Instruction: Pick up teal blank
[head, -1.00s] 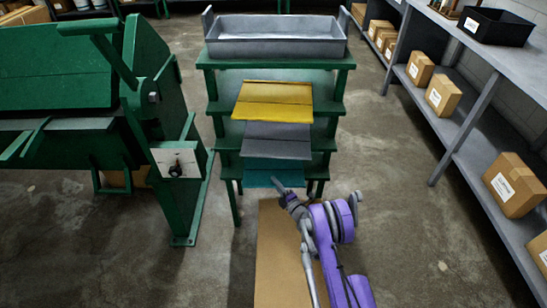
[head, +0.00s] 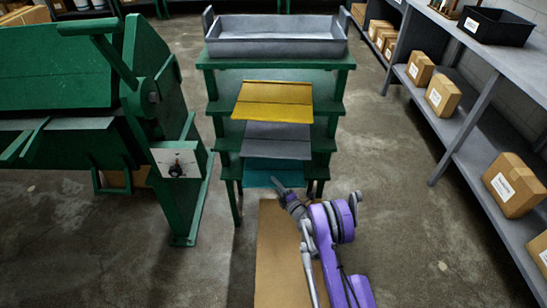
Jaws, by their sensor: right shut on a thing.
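The teal blank (head: 259,174) lies on the lowest visible level of the green rack (head: 236,206), below a grey blank (head: 276,150) and a yellow blank (head: 273,112). Only part of the teal blank shows; its back is hidden under the level above. My right gripper (head: 280,184) reaches in from the lower right and is shut on the front edge of the teal blank. Its fingertips are small and partly hard to make out. My left gripper is out of the picture.
A grey tray (head: 276,47) stands on top of the rack. A large green machine (head: 120,130) stands close at the left. Grey shelves (head: 462,135) with boxes run along the right. A brown mat (head: 278,270) lies on the floor in front; concrete floor is free between rack and shelves.

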